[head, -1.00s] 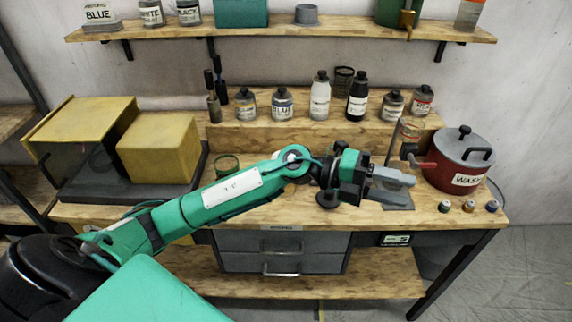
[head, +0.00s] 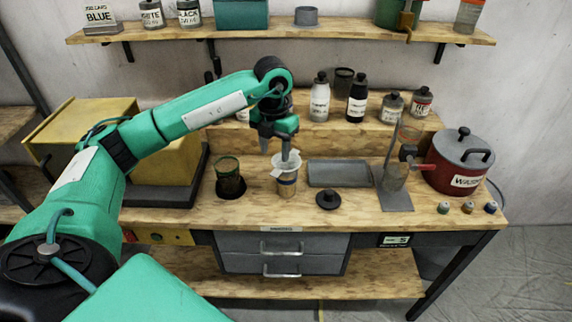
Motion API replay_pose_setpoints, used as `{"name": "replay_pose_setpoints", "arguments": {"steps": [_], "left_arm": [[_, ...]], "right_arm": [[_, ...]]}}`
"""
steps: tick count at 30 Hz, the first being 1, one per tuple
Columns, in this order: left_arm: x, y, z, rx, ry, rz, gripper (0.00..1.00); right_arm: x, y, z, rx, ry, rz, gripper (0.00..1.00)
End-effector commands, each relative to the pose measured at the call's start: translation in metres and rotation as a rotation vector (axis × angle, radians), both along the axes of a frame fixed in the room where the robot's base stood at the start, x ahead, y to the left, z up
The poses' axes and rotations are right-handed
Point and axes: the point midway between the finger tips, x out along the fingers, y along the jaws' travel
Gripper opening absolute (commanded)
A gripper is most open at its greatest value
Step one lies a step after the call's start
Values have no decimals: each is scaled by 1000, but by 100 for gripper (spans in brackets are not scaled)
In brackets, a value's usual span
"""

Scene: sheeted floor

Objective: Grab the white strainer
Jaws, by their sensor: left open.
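The white strainer (head: 288,169) sits on top of a jar with brown contents (head: 287,188) on the workbench, left of centre. Its rim and shallow bowl show, while part of it is hidden behind a finger. My left gripper (head: 276,151) points down just above the strainer, its fingers apart. One finger reaches down in front of the strainer's far rim; I cannot tell whether it touches. Nothing is held. My right gripper is not in view.
A dark green glass (head: 229,177) stands left of the jar. A grey tray (head: 338,173), a black lid (head: 328,199) and a stand with a glass (head: 395,177) are to the right, then a red pot (head: 456,168). Bottles (head: 320,100) line the raised shelf behind.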

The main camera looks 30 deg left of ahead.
Motion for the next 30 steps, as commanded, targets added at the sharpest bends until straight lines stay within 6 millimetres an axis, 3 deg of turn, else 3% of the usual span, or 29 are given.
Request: {"name": "replay_pose_setpoints", "arguments": {"steps": [7, 16, 24, 30], "left_arm": [[0, -1, -44, -3, 3, -2, 47], [1, -2, -66, -4, 3, -2, 47], [3, -2, -101, -4, 3, -3, 47], [4, -2, -110, -4, -2, -3, 47]], "right_arm": [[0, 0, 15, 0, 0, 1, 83], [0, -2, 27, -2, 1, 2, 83], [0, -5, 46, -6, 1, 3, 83], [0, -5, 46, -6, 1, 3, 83]]}}
